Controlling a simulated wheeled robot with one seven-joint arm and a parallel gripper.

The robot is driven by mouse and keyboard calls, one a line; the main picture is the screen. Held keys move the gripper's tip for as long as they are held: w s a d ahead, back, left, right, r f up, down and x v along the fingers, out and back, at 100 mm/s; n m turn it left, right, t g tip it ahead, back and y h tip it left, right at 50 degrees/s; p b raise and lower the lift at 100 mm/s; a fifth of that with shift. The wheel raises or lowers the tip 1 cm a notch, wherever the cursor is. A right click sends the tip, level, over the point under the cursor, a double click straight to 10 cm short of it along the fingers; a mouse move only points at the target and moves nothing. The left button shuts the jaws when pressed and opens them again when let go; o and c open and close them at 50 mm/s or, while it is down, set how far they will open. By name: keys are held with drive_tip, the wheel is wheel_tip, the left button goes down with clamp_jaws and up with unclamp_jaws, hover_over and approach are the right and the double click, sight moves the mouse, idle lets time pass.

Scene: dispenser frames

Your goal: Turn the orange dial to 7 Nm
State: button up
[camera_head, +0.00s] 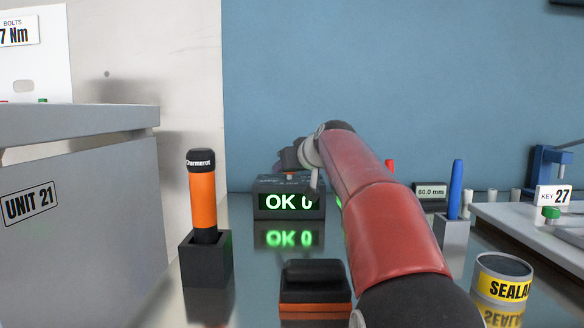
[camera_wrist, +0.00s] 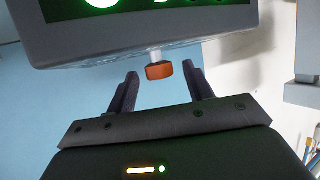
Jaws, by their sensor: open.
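The orange dial (camera_wrist: 159,71) is a small knob on a pale shaft at the edge of a dark grey display unit (camera_wrist: 150,45). In the head view the unit (camera_head: 262,187) stands at the back, its green display reading "OK" and a partly hidden "0". My gripper (camera_wrist: 161,78) is open, with one finger on each side of the dial and visible gaps between. The dial sits near fingertip level. In the head view my gripper (camera_head: 292,157) is above the unit and mostly hidden by my arm. No scale on the dial is readable.
A sign (camera_head: 18,33) at upper left reads "BOLTS 7 Nm". An orange-handled tool (camera_head: 203,200) stands in a black holder on the left. A black and orange block (camera_head: 315,287) lies in front of the unit. A sealant can (camera_head: 503,277) and blue marker (camera_head: 455,188) are on the right.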

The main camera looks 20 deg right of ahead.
drive_tip(key=b+v, duration=0.1)
drive_tip(key=v, duration=0.6)
drive_tip(key=shift+s, duration=0.4)
drive_tip(key=shift+r, duration=0.1)
drive_tip(key=shift+c, duration=0.2)
